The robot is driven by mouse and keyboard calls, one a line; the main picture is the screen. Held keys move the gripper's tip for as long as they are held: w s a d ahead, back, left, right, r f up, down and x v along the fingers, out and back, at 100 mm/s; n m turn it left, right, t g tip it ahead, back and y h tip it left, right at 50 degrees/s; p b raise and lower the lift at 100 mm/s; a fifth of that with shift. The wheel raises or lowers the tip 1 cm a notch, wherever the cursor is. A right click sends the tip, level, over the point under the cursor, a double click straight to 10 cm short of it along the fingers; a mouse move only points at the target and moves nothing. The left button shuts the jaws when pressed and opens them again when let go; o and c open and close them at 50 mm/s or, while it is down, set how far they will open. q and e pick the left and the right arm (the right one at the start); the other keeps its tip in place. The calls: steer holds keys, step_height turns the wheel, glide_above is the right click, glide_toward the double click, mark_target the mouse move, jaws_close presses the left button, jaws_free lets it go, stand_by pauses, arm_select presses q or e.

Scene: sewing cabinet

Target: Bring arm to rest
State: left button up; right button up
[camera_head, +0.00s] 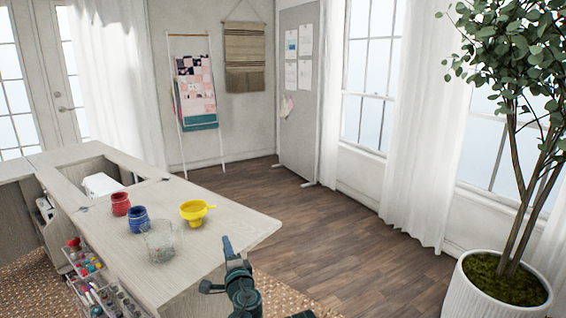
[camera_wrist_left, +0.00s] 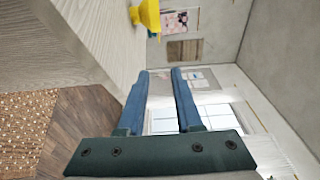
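My left arm comes in at the bottom of the head view, past the near right edge of the cabinet top. Its left gripper (camera_head: 216,264) has its fingers apart with nothing between them. In the left wrist view the two blue fingers of the left gripper (camera_wrist_left: 160,72) are spread and empty, with only the far wall and window behind them. The gripper is clear of the yellow funnel (camera_head: 195,212) and apart from the clear glass jar (camera_head: 160,242). My right gripper does not show in either view.
The wooden cabinet top (camera_head: 235,222) holds a red jar (camera_head: 120,204) and a blue jar (camera_head: 137,219). A rack of bottles and spools (camera_head: 95,280) hangs on its near side. A potted tree (camera_head: 502,285) stands at right. Wooden floor (camera_head: 345,255) between is clear.

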arm_select(q)
steer(key=s+f+n+g, duration=0.85)
steer(key=s+f, duration=0.35)
steer(key=f, duration=0.3)
steer(key=s+d+f+n+g+h, duration=0.1)
steer(key=s+d+f+g+h, duration=0.25)
steer(key=s, duration=0.35)
steer(key=s+d+f+g+h, duration=0.25)
steer(key=s+d+g, duration=0.2)
steer(key=s, duration=0.25)
step_height(320, 180, up, 26)
steer(key=d+p, duration=0.2)
steer(key=p, duration=2.5)
steer(key=shift+s, duration=0.45)
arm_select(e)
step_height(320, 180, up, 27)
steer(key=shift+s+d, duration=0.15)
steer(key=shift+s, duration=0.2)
